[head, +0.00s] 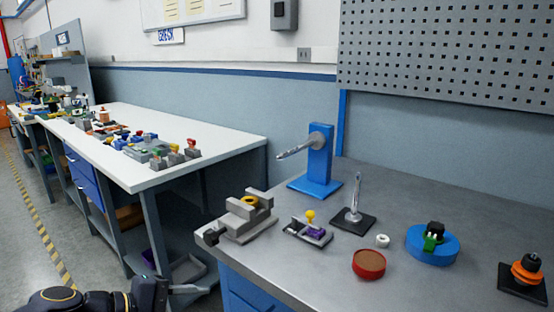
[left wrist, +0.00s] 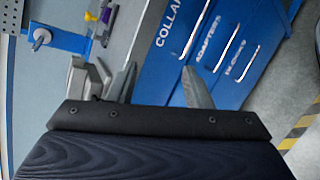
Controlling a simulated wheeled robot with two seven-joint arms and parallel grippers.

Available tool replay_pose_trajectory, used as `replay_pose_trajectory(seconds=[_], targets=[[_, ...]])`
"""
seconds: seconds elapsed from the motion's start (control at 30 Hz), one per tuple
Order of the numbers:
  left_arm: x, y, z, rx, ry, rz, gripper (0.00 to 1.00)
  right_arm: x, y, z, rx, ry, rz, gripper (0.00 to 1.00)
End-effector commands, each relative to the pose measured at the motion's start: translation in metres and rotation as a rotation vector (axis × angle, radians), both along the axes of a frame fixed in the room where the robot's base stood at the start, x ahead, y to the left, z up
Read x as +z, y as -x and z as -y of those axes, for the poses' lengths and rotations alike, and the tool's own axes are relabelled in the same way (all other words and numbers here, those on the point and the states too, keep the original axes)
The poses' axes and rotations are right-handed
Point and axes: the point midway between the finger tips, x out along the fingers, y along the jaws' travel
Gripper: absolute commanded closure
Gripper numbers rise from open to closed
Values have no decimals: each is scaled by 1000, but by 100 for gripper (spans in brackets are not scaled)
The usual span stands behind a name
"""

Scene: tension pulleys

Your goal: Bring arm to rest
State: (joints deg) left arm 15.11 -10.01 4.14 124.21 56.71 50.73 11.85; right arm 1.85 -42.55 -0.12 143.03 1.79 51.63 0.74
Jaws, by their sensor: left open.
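My left arm (head: 62,299) comes in at the bottom left of the head view, low beside the grey-topped bench. My left gripper (head: 185,290) is in front of the bench's corner, apart from everything on it. In the left wrist view the gripper (left wrist: 160,85) has its two grey fingers spread with nothing between them. Behind them are the blue drawer fronts (left wrist: 205,40) of the bench, with white lettering. My right gripper is not in view.
On the grey bench (head: 300,262) stand a blue post (head: 319,160) with a silver rod, a grey vise (head: 241,220), a red round dish (head: 369,264), a blue disc (head: 444,247) and an orange-black part (head: 528,268). A white table (head: 215,140) is at left. Floor is clear at far left.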

Motion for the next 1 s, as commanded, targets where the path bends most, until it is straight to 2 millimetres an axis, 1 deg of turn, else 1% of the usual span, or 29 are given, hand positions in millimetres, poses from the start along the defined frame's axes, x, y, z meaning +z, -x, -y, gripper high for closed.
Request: replay_pose_trajectory(seconds=[0.03,0.1,0.2,0.3,0.4,0.53,0.57,0.6,0.77,1.0], targets=[[-6,30,3,-78,-136,60,55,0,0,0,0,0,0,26],[-20,61,1,-171,-306,125,55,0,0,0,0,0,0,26],[-38,94,-7,-280,-511,199,55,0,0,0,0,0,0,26],[-53,119,-18,-365,-682,260,55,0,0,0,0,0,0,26],[-66,137,-31,-436,-833,313,55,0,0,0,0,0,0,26],[-82,156,-49,-517,-1020,375,55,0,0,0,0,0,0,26],[-66,156,-49,-519,-1019,371,55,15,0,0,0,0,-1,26],[-54,155,-48,-518,-1013,367,55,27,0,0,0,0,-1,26],[-18,154,-48,-517,-1010,365,55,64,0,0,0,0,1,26],[42,154,-48,-516,-1009,363,55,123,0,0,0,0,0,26]])
